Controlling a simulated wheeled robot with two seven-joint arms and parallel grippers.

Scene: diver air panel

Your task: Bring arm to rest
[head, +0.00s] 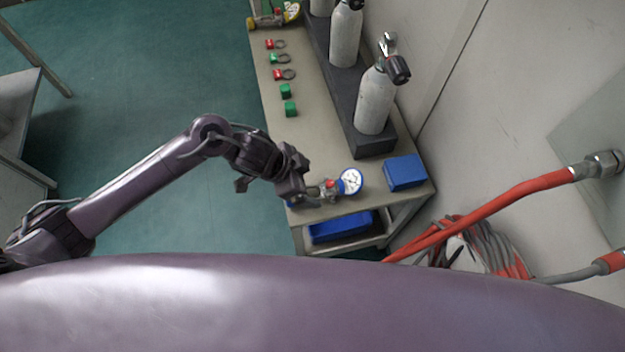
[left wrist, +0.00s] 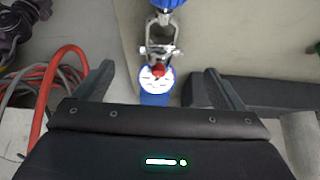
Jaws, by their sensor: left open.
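My left arm comes in from the left in the head view, and its gripper (head: 301,191) is low over the near end of the bench, close to a regulator with a round white gauge (head: 350,181). In the left wrist view the two fingers of this gripper (left wrist: 158,72) are wide apart. The white gauge dial with its blue rim (left wrist: 157,78), a red knob and a metal yoke show between and beyond the fingers. I see no finger closed on them; the exact gap cannot be told. My right gripper is in neither view.
The bench (head: 322,115) carries grey cylinders (head: 373,100) in a dark rack (head: 374,146), a blue box (head: 404,172), and several red and green pieces. A blue bin (head: 341,227) sits below. Red hoses (head: 480,212) hang at right. The green floor (head: 170,90) at left is open.

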